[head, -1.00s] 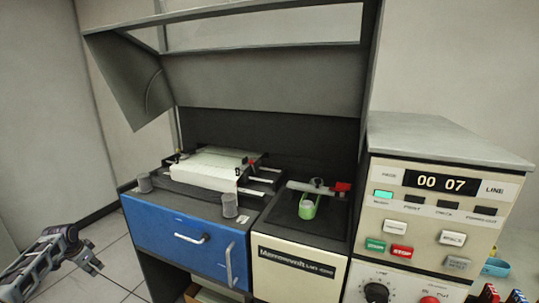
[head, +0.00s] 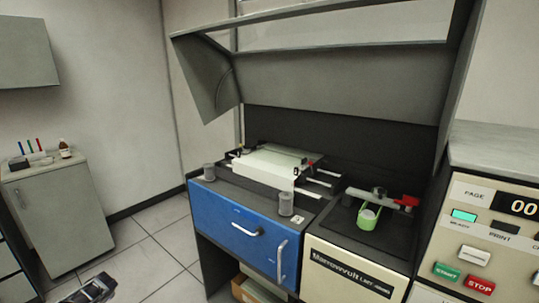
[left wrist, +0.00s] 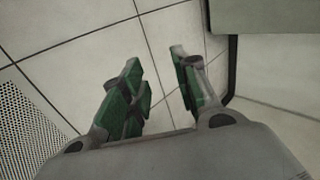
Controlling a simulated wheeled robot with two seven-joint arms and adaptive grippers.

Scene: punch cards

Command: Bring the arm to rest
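My left gripper (head: 97,290) shows at the bottom left edge of the head view, over the floor. In the left wrist view its two fingers (left wrist: 160,85) are spread apart, with green pads and only bare tiled floor between them. It is open, empty and apart from the machine. The rest of the left arm is outside the head view. My right gripper is not in any view.
The machine with a blue drawer front (head: 235,232) stands in the middle. A control panel (head: 497,235) is at the right. A grey cabinet (head: 65,208) with small items on top is at the left. Tiled floor (head: 160,255) lies open between them.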

